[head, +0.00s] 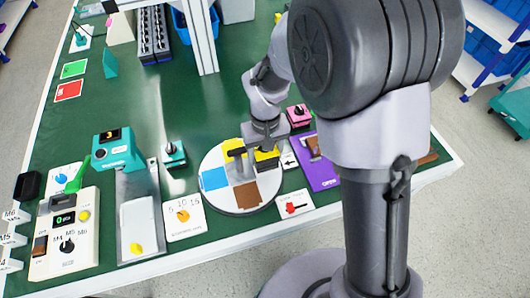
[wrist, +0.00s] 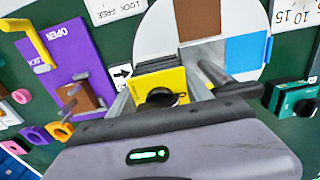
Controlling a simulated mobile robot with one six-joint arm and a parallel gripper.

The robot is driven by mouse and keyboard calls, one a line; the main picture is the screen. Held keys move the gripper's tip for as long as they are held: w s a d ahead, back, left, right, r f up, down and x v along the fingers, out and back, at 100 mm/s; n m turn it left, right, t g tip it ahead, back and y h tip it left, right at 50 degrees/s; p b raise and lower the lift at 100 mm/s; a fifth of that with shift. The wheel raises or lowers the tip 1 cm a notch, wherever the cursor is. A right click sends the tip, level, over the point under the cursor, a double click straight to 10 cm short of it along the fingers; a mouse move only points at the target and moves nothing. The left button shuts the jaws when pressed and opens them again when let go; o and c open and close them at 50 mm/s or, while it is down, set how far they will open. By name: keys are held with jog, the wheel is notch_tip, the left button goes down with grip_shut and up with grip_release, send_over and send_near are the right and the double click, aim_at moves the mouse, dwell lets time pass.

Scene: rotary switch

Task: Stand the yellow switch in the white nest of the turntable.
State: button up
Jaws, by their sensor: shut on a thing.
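The yellow switch (wrist: 160,92) is a yellow block with a black knob and dark ribbed back. My gripper (wrist: 160,98) is shut on it, one finger on each side. In the head view the switch (head: 267,158) sits under my gripper (head: 266,146) at the upper right edge of the turntable (head: 226,200). The turntable is a white disc with blue (head: 214,179), brown (head: 246,195) and yellow (head: 232,153) patches. The white nest cannot be told apart from the disc. I cannot tell whether the switch touches the turntable.
A dark handle (wrist: 236,88) stands close right of the gripper. A purple panel (head: 318,170) with a brown block is to the right. A pink switch (head: 299,116) is behind, and a teal switch (head: 174,155) is left. An arrow card (wrist: 122,74) is beside the disc.

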jog(key=shift+s+r, duration=0.1)
jog(key=shift+r, duration=0.4)
jog(key=shift+f, duration=0.15)
jog(key=shift+f+b, duration=0.45)
jog(key=shift+f, duration=0.4)
jog(key=o, duration=1.3)
jog(key=shift+d, duration=0.15)
jog(key=shift+o, duration=0.2)
